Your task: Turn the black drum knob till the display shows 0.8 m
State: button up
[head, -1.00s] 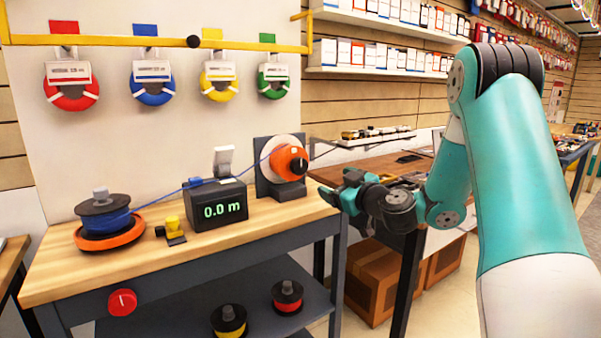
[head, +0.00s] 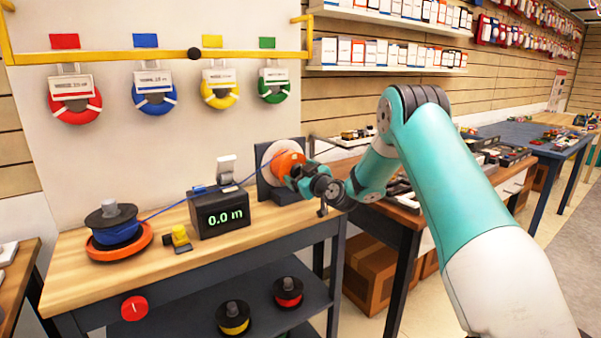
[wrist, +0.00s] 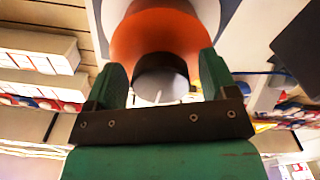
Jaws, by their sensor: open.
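The drum (head: 287,160) is orange with a white disc behind it, on the right of the workbench. Its black knob (wrist: 160,63), with a pale face and a white pointer mark, shows in the wrist view. My gripper (head: 297,176) is at the front of the drum. In the wrist view, its open green fingers (wrist: 161,82) stand on either side of the knob, with a gap visible on both sides. In the head view my gripper hides the knob. The black display box (head: 222,212) reads 0.0 m in green.
A blue cable spool (head: 118,234) stands on an orange base at the bench's left, its cable running to the drum. A yellow-topped device (head: 180,237) sits beside the display. A red button (head: 134,308) is on the bench front. Coloured cable rings hang behind.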

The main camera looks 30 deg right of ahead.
jog(key=c, duration=0.9)
jog(key=shift+c, duration=0.2)
